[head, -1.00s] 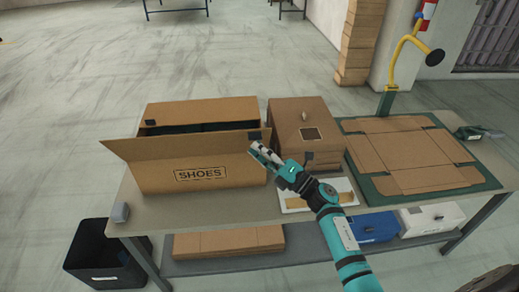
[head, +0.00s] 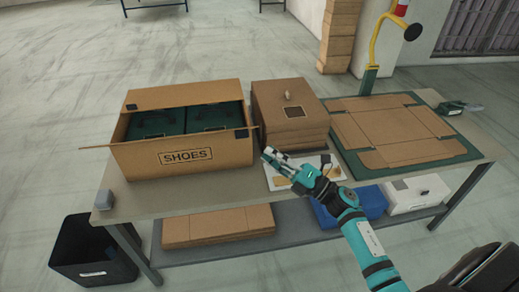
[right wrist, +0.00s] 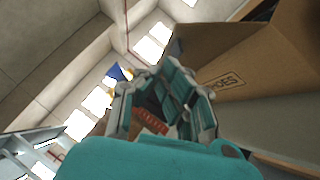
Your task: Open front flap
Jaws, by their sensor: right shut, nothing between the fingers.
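The cardboard shoe box (head: 221,153) stands on the table's left side, its printed front facing me. It shows at the right of the right wrist view (right wrist: 215,55). Two dark green boxes (head: 160,121) lie inside, visible through the open top. A rear flap (head: 175,95) shows along the back. The front flap does not stand above the opening; it cannot be clearly told from the front wall. My right gripper (head: 268,154) is shut and empty, just right of the box's front corner. It shows centrally in the right wrist view (right wrist: 165,95). My left gripper is out of view.
A closed brown carton (head: 290,122) stands right of the box, with a white sheet (head: 277,183) before it. A flat cardboard blank lies on a green mat (head: 455,151). A grey block (head: 105,200) sits at the front left corner. A black bin (head: 80,262) stands below.

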